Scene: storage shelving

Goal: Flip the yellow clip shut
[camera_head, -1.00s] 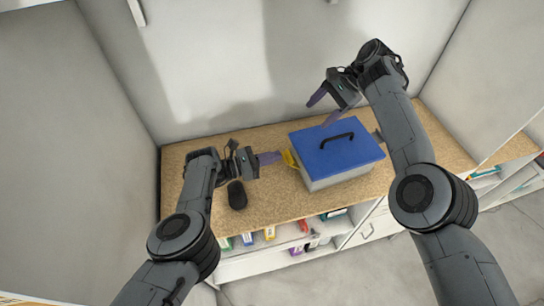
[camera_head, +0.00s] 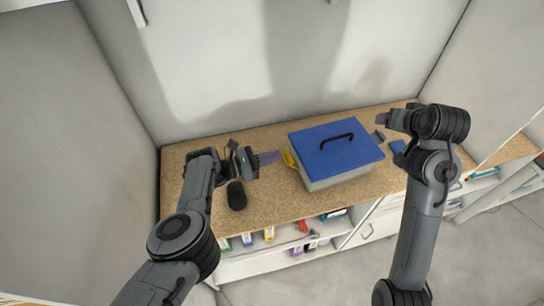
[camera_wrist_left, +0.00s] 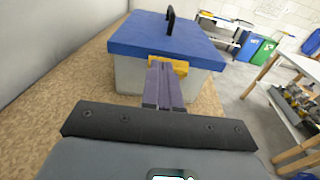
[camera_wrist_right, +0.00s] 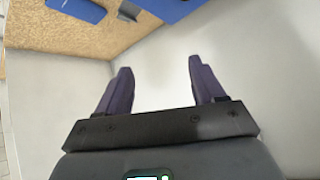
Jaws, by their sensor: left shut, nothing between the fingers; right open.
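A box with a blue lid (camera_head: 330,152) and a pale body stands on the wooden counter. The yellow clip (camera_head: 289,159) is on its left side, and it also shows in the left wrist view (camera_wrist_left: 181,67) just below the lid's edge. My left gripper (camera_head: 279,157) is shut and empty, its fingertips right at the clip and partly hiding it. I cannot tell whether they touch it. My right gripper (camera_wrist_right: 158,78) is open and empty to the right of the box.
A small blue object (camera_head: 397,147) and a grey piece (camera_head: 379,135) lie right of the box. Shelves with several colored items (camera_head: 269,233) are under the counter. A wall stands behind.

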